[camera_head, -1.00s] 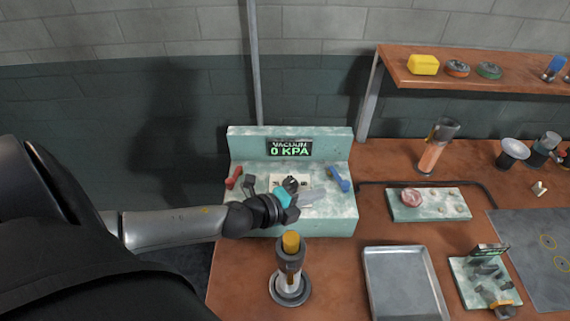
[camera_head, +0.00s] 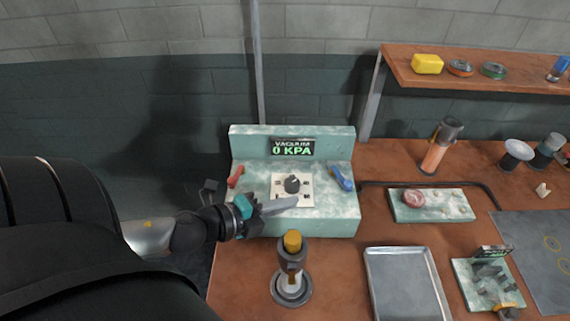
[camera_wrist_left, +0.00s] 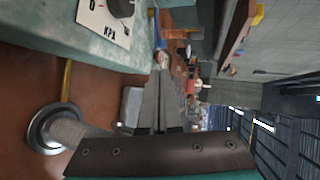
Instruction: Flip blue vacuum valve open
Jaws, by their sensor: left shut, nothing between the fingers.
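The blue vacuum valve handle (camera_head: 340,176) sits on the right side of the pale green vacuum panel (camera_head: 335,222), lying tilted. A red handle (camera_head: 235,175) is on the panel's left side, and a dark knob (camera_head: 292,184) on a white plate is between them. The panel's display (camera_head: 292,147) reads "VACUUM 0 KPA". My left gripper (camera_head: 294,202) is shut and empty in front of the panel, its fingers pointing right, short of the blue handle. The left wrist view shows its closed fingers (camera_wrist_left: 160,100), with the knob at the upper left. My right gripper is not in view.
A yellow-topped cylinder on a round base (camera_head: 291,268) stands just in front of the panel. A metal tray (camera_head: 405,285) lies to the right of it. A black bent rod (camera_head: 430,184), a pale slab (camera_head: 450,207) and a wooden shelf (camera_head: 490,83) are further right.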

